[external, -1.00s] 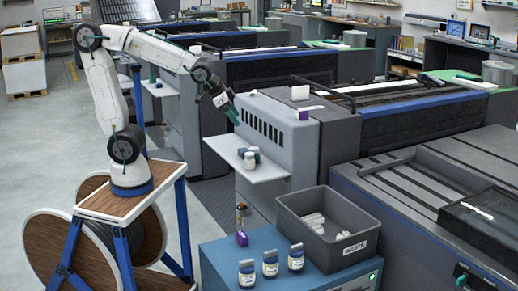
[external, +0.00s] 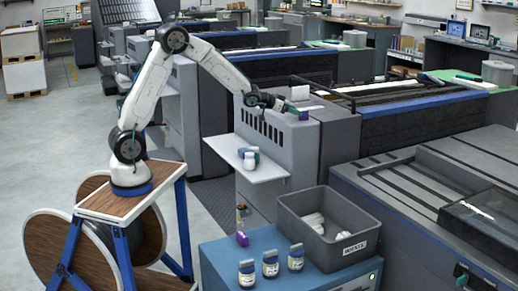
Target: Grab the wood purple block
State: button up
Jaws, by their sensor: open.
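A small purple block (external: 304,115) stands on top of the grey slotted unit, near its right edge.
A white block (external: 300,93) sits behind my gripper on the slotted unit (external: 258,140). A white shelf (external: 262,172) below holds small bottles. A grey waste bin (external: 320,240) and several jars stand on the blue cabinet (external: 217,259).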

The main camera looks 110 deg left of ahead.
jog(key=x, duration=0.5)
jog(key=shift+f, duration=0.4)
jog(key=shift+d, duration=0.1)
jog(key=c, duration=1.1)
jog(key=shift+o, duration=0.2)
jog(key=shift+r, duration=0.1)
